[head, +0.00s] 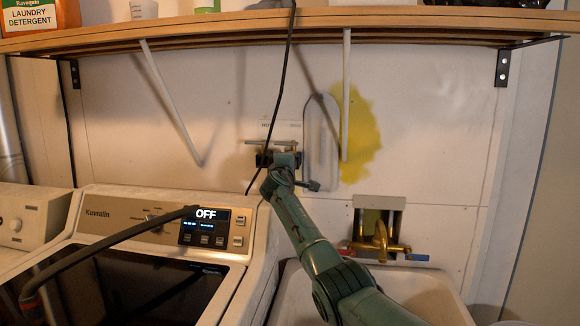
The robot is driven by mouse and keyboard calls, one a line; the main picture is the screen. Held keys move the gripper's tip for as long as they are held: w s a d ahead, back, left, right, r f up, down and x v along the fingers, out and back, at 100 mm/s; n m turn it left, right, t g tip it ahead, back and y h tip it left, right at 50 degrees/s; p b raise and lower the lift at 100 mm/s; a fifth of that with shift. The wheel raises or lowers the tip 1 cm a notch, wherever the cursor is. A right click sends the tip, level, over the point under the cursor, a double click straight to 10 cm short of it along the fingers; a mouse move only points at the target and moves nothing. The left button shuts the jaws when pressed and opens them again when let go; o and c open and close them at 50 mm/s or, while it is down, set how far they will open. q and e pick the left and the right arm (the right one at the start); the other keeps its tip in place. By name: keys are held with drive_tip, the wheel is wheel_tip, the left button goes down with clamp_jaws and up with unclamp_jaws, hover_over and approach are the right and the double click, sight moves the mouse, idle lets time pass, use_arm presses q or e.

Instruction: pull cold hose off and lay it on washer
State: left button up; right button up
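A label plate and a small wall fitting (271,144) are on the back wall, above the washer's right rear corner. My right gripper (278,160) is at this fitting. Its fingers are small and dark against the fitting, so I cannot tell whether they are open or shut on anything. A dark hose (110,239) lies across the washer (130,215), from beside its display to a reddish end at the lower left. I cannot tell whether this is the cold hose. Any hose at the wall fitting is hidden or too small to make out. My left gripper is not in view.
A thin black cord (283,75) hangs from the wooden shelf (400,22) past the fitting. A brass faucet (381,243) is above the pale sink (430,292). A detergent bottle (38,17) stands on the shelf. White braces (347,110) run below the shelf.

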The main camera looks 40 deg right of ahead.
clamp_jaws()
drive_tip(key=shift+s+a+p, duration=0.15)
drive_tip(key=shift+p, duration=0.15)
drive_tip(key=shift+p+v, duration=1.95)
drive_tip(key=shift+v, duration=0.8)
